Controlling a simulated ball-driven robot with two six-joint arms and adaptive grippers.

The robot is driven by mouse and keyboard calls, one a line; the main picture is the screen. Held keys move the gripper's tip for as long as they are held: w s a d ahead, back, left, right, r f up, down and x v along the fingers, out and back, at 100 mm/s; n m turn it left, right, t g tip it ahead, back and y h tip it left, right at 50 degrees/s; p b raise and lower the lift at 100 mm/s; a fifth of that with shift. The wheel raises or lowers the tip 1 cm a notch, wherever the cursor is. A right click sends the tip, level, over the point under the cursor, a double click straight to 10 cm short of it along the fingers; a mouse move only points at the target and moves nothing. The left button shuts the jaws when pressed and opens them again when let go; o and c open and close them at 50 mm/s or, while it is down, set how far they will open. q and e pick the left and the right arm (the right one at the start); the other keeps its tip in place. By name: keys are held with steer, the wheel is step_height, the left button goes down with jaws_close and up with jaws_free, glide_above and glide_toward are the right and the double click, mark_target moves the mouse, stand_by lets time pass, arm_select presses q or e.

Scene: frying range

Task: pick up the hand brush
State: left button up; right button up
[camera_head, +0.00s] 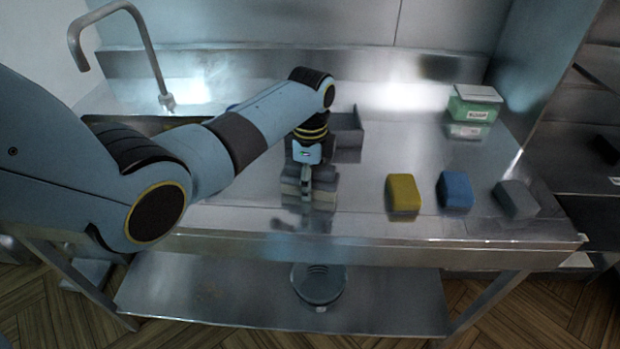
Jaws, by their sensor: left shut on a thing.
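The hand brush (323,190) is a small grey block with a pale lower band, near the front middle of the steel counter in the head view. My left gripper (306,186) comes down on it from above and is shut on it. The fingers cover part of the brush's front and middle. I cannot tell whether the brush touches the counter or is slightly above it. My right gripper is not in view.
Yellow (403,194), blue (455,190) and grey (516,199) blocks stand in a row to the right. A dark open bin (348,130) is just behind my gripper. A green box (473,104) stands back right. A sink tap (150,45) rises back left.

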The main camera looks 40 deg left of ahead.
arm_select(q)
steer(key=c, duration=0.5)
steer(key=shift+c, duration=0.2)
steer(key=shift+r, duration=0.1)
steer(key=shift+r, duration=0.2)
step_height(320, 180, up, 4)
steer(key=shift+f, duration=0.1)
steer(key=d+r+b, duration=0.2)
steer(key=d+r, duration=0.4)
steer(key=d, duration=0.5)
steer(key=shift+d+r, duration=0.35)
steer(key=shift+w, duration=0.1)
